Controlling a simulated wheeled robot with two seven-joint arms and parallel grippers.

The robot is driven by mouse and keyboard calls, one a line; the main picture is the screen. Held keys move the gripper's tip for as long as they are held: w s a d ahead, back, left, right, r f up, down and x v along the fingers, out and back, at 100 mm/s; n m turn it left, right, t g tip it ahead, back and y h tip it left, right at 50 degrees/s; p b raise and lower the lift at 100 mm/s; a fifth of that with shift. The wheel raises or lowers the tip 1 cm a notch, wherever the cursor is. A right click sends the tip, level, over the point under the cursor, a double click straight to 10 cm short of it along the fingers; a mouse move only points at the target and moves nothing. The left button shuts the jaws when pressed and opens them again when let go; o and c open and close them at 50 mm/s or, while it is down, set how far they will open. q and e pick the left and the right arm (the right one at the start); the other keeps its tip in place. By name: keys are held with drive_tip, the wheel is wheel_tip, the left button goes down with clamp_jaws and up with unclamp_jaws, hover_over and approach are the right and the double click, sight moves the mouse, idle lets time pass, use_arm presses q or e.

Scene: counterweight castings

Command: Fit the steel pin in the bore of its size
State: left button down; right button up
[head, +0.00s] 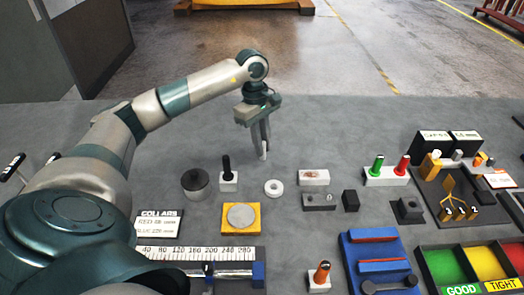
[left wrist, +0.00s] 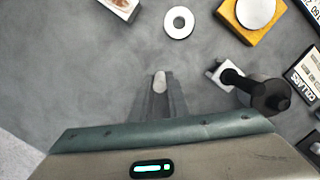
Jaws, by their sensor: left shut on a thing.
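My left gripper (head: 264,150) points down above the grey table, shut on a small pale steel pin (head: 264,154). In the left wrist view the pin's rounded end (left wrist: 159,83) shows between the fingers; the rest is hidden by them. A low grey block (head: 319,202) with a small hole near its right end lies to the right. A dark block (head: 408,210) with what looks like a hole on top stands farther right. I cannot tell which bore matches the pin. The pin is apart from both blocks. My right gripper is not in view.
A white ring (head: 273,188), a plug gauge in a white stand (head: 228,181), a dark cylinder (head: 195,183) and a yellow block with a steel disc (head: 257,218) stand near. A white block (head: 314,178) and black block (head: 350,201) are right. The table behind the gripper is clear.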

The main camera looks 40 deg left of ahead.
sight(263, 159)
use_arm(q)
drive_tip(key=shift+f+p, duration=0.65)
drive_tip(key=shift+f, duration=0.95)
drive_tip(key=shift+f, duration=0.1)
drive_tip(key=c, duration=1.7)
unclamp_jaws()
